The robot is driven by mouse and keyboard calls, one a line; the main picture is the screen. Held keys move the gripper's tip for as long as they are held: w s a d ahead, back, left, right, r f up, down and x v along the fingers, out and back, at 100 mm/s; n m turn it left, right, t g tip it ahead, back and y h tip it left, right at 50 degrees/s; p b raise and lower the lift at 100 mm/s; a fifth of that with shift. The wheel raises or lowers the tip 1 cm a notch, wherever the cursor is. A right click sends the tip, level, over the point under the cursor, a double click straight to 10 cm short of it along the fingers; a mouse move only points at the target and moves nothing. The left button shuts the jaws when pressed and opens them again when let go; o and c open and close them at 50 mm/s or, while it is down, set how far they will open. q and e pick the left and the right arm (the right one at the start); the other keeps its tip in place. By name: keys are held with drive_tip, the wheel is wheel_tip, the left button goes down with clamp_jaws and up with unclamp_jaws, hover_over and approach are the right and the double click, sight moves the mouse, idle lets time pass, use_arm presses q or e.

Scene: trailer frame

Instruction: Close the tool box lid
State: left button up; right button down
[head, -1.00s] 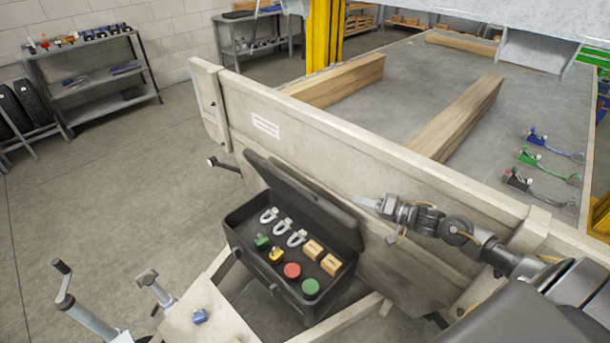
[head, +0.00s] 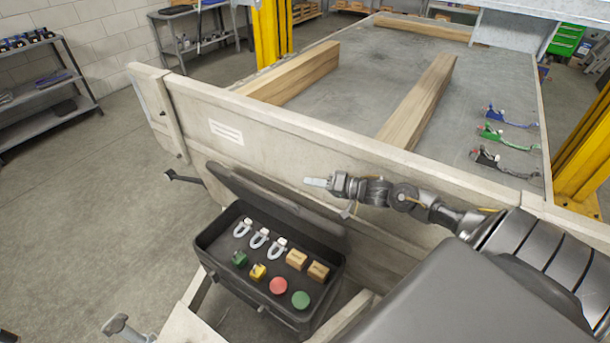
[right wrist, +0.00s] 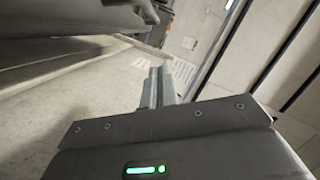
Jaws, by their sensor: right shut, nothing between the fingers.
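The black tool box (head: 212,262) sits low in front of the trailer's pale front wall, its lid (head: 262,200) raised and leaning back toward that wall. The open box holds grey shackles (head: 259,238), small wooden blocks (head: 297,260), green and yellow pieces, and red and green round caps. My right gripper (head: 308,182) is shut and empty, just above and beyond the lid's upper edge in the picture, near its right half. I cannot tell whether it touches the lid. Its closed fingers also show in the right wrist view (right wrist: 157,84). My left gripper is out of view.
The trailer's front wall (head: 290,140) stands close behind the lid and under my right arm. Wooden beams (head: 420,103) and several ratchet straps (head: 505,137) lie on the trailer bed. A metal shelf (head: 45,115) stands at left, with free floor before it.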

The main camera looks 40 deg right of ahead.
drive_tip(key=b+x, duration=0.2)
drive_tip(key=x, duration=0.1)
drive_tip(key=f+b+x, duration=0.1)
drive_tip(key=b+x, duration=0.1)
drive_tip(key=x, duration=0.1)
drive_tip(key=s+a+b+x, duration=0.1)
drive_tip(key=b+x, duration=0.1)
drive_tip(key=x, duration=0.1)
drive_tip(key=shift+f, duration=0.3)
drive_tip(key=shift+s+a+f+b, duration=0.2)
drive_tip(key=shift+a+f+b, duration=0.05)
drive_tip(key=shift+a+b, duration=0.35)
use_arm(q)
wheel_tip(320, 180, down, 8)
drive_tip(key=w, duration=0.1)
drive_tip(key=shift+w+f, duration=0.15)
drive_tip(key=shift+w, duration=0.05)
use_arm(e)
drive_tip(key=shift+a, duration=0.2)
